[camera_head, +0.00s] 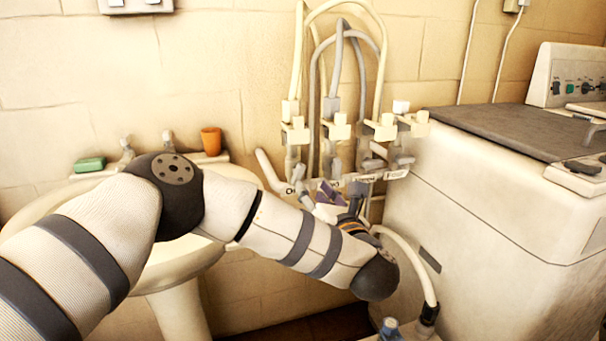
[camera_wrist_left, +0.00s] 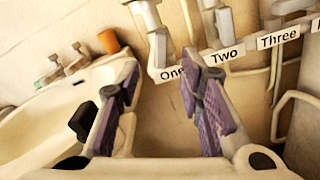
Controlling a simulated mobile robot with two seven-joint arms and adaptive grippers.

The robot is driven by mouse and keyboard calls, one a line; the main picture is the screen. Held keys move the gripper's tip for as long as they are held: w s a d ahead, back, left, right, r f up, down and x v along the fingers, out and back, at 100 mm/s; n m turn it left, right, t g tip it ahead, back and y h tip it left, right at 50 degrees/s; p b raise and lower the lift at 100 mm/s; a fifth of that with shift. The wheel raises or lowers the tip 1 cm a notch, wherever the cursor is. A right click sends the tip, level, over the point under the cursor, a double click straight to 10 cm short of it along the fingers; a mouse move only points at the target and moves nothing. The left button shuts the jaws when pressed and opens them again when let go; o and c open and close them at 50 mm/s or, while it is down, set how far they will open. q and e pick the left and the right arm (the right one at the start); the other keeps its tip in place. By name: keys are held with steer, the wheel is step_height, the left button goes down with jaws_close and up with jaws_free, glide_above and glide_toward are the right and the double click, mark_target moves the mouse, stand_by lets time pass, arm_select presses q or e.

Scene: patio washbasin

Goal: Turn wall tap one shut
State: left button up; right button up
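Wall tap one (camera_head: 294,130) is the leftmost of a row of cream taps on the wall, with a hose rising from it. In the left wrist view its pale body (camera_wrist_left: 158,50) hangs above the label "One" (camera_wrist_left: 172,74). My left gripper (camera_head: 335,192) is in front of the label strip, below the taps, partly hidden by my forearm. In the left wrist view the purple-padded fingers of this gripper (camera_wrist_left: 168,85) are wide apart with nothing between them. Tap one shows beyond and between the fingertips. I cannot tell its handle angle. My right gripper is out of view.
Taps "Two" (camera_wrist_left: 226,57) and "Three" (camera_wrist_left: 278,39) are close on the right. A washbasin (camera_head: 150,275) with an orange cup (camera_head: 211,141) and green soap (camera_head: 89,164) is on the left.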

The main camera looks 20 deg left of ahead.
mark_target(301, 174)
arm_select(q)
steer(key=x, duration=0.7)
steer(key=shift+w+a+f+b, duration=0.2)
steer(key=shift+w+f+b, duration=0.05)
steer(key=shift+w+b, duration=0.1)
steer(key=shift+w+a+r, duration=0.15)
steer(key=shift+w+a, duration=0.15)
steer(key=shift+w, duration=0.15)
jaws_close()
